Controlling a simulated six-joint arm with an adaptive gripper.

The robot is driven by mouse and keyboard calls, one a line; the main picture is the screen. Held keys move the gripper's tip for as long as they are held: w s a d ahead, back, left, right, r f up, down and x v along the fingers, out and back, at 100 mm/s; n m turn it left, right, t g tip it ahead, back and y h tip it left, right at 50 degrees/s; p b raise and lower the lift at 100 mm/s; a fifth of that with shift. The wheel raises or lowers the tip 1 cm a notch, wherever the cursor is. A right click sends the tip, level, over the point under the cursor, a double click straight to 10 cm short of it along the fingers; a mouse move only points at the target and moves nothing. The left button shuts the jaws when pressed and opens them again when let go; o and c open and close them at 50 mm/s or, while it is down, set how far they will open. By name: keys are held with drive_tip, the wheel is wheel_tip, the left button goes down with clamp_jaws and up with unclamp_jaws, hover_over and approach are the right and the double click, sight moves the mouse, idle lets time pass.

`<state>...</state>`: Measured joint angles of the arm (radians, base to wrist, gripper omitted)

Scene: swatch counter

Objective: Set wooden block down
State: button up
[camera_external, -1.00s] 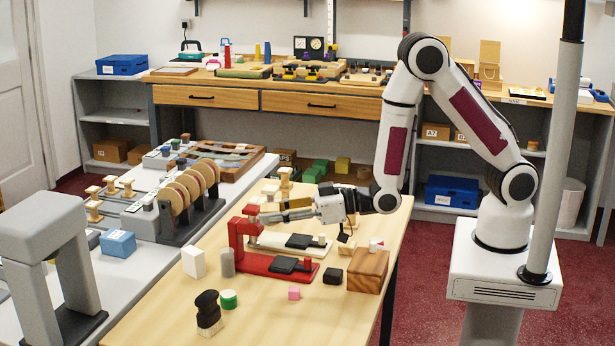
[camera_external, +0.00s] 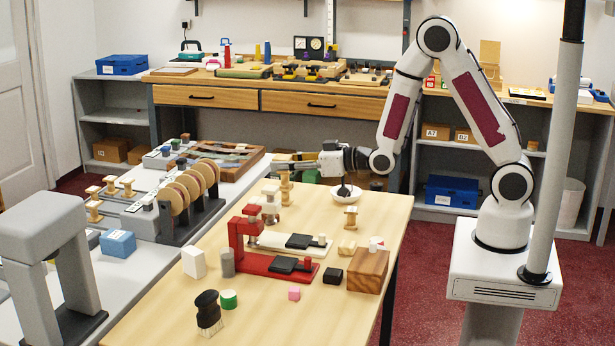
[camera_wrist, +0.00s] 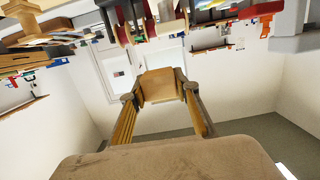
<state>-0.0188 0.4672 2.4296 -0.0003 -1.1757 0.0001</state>
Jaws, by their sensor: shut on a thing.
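The wooden block (camera_wrist: 160,86) shows in the wrist view as a pale, squarish piece pinched between the tips of my gripper (camera_wrist: 160,100). In the external view my gripper (camera_external: 282,162) reaches left, roughly level, raised above the far end of the pale wooden table (camera_external: 320,325). There the held block is small and hard to separate from the fingers. A spool-like wooden piece (camera_external: 285,186) appears just below the fingertips. I cannot tell whether it touches them.
A white bowl (camera_external: 346,196) and small wooden pieces (camera_external: 351,217) stand to the right. A red stand (camera_external: 262,262), a white stand (camera_external: 285,243) and a brown wooden block (camera_external: 368,271) occupy the middle. The near part of the table is mostly clear.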

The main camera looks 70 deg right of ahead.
sight(286, 156)
drive_tip(key=shift+d, duration=0.6)
drive_tip(key=shift+r, duration=0.1)
idle(1.0)
drive_tip(key=shift+r, duration=2.3)
drive_tip(key=shift+a+r, duration=0.2)
drive_tip(key=shift+r, duration=0.05)
drive_tip(key=s+a+r, duration=0.1)
drive_tip(key=a, duration=1)
drive_tip(key=s+a+f, duration=0.1)
drive_tip(key=s+a, duration=1.8)
drive_tip(key=a, duration=0.2)
wheel_tip(286, 156, down, 16)
drive_tip(key=shift+d+f, duration=0.15)
drive_tip(key=shift+f, duration=0.1)
